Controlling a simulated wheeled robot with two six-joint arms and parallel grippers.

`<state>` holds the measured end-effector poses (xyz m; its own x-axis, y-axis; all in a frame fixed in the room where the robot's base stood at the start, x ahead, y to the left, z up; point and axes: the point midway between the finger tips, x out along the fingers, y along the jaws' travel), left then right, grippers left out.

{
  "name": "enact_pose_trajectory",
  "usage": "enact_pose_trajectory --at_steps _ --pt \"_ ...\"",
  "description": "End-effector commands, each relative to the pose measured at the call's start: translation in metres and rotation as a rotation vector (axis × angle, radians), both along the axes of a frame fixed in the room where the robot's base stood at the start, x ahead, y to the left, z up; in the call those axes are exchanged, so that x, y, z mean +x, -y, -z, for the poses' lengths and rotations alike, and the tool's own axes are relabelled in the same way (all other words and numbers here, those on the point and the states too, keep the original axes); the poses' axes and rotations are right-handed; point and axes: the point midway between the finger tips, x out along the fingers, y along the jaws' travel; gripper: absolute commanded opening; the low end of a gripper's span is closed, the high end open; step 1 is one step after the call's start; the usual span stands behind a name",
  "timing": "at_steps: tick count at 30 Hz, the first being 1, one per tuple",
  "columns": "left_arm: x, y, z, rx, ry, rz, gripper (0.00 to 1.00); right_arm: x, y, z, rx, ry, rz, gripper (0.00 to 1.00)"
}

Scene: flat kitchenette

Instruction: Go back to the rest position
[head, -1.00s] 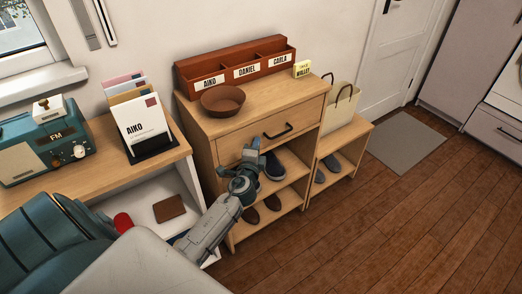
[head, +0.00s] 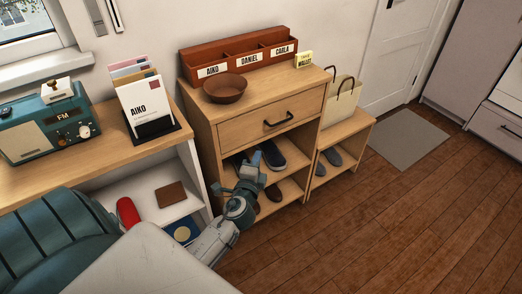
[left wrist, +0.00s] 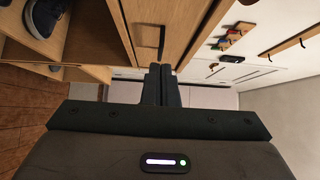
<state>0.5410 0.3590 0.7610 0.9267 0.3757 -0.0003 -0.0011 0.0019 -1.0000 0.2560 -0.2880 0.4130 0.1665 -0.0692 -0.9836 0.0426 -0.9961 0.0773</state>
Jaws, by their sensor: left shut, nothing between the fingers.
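My left gripper (head: 254,160) is in front of the open shelves of the wooden shoe cabinet (head: 228,137), below its drawer (head: 268,119). Its fingers are shut and empty. In the left wrist view the two fingers (left wrist: 161,85) lie together, with the drawer's dark handle (left wrist: 149,37) beyond them. The drawer is closed. My right gripper is in neither view.
A brown bowl (head: 225,89) and a red-brown letter sorter (head: 236,55) stand on the cabinet. Dark shoes (head: 273,155) are on its shelf. A lower bench (head: 350,128) holds a tote bag (head: 340,98). The wooden floor (head: 390,220) at right is clear.

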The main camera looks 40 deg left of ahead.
Motion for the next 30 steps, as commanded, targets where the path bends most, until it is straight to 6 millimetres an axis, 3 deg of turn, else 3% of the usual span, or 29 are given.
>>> enact_pose_trajectory --at_steps 8,11,14,17,20,24,26,30 --pt "-0.005 0.002 0.0 -0.003 -0.001 0.0 0.0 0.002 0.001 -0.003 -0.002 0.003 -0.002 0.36" --pt "-0.006 0.001 0.017 -0.038 -0.031 -0.001 0.0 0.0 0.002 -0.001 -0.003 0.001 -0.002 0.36" --pt "-0.011 0.0 0.06 -0.137 -0.106 -0.009 0.0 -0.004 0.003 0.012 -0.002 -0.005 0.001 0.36" --pt "-0.027 -0.001 0.127 -0.292 -0.218 -0.038 0.0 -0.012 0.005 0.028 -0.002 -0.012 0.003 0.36" --pt "-0.058 0.0 0.199 -0.47 -0.337 -0.093 0.0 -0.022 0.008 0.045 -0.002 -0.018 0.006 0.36" --pt "-0.117 0.006 0.289 -0.707 -0.488 -0.208 0.0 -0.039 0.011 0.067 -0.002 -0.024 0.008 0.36" --pt "-0.148 0.011 0.324 -0.804 -0.547 -0.271 0.0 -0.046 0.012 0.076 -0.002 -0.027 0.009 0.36" --pt "-0.23 0.023 0.391 -1.016 -0.668 -0.447 0.0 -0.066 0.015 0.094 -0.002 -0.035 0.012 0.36"
